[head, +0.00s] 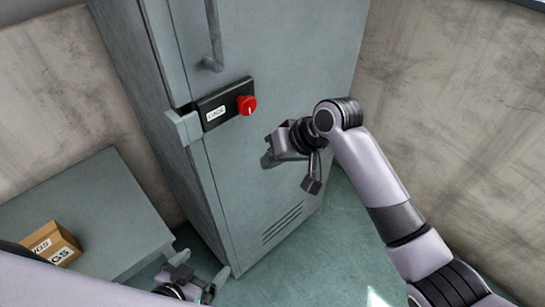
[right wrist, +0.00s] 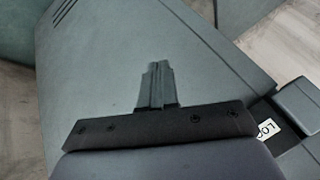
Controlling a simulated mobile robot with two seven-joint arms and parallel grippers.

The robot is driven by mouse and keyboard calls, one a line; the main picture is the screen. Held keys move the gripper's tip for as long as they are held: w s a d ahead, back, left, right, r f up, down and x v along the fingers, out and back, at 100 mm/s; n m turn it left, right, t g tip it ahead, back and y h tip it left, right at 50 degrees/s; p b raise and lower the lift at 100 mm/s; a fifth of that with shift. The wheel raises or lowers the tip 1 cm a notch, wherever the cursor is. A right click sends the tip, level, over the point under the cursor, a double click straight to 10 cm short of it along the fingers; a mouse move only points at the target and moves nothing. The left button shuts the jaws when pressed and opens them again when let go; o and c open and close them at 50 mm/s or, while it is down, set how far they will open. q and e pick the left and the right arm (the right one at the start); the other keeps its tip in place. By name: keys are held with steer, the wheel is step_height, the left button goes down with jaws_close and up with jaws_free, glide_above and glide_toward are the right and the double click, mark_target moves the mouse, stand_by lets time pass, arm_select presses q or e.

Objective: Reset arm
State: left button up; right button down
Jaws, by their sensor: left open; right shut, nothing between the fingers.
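My right gripper (head: 268,160) is in front of the grey cabinet door (head: 245,190), below and to the right of the red knob (head: 247,105). Its two fingers are together and hold nothing, as the right wrist view (right wrist: 157,84) shows. I cannot tell whether they touch the door. My left gripper (head: 199,270) is low at the bottom of the head view, near the cabinet's base, with its fingers apart and nothing between them. My left forearm crosses the lower left corner.
The cabinet has a black lock panel (head: 215,112), a vertical handle (head: 213,40) and a grey latch block (head: 183,128). A grey table (head: 85,200) with a cardboard box (head: 51,243) stands at left. Concrete walls flank the cabinet. Green floor (head: 335,250) shows at right.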

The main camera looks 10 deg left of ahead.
steer(key=shift+s+d+r, duration=0.15)
steer(key=shift+s+r, duration=0.25)
steer(key=shift+r, duration=0.1)
steer(key=s+d+f+m+t+h, duration=0.1)
steer(key=s+d+f+m+t, duration=0.15)
steer(key=d+f, duration=0.5)
steer(key=s+d+f+m+t, duration=0.2)
steer(key=s+d+f+t, duration=0.1)
steer(key=d+f, duration=0.4)
steer(key=s+d+f+n+t+h, duration=0.1)
steer(key=s+d+f+t+h, duration=0.2)
steer(key=s+d, duration=0.9)
steer(key=shift+s+d+f+h, duration=0.35)
steer(key=shift+d+f+h, duration=0.05)
steer(key=shift+d+f, duration=0.15)
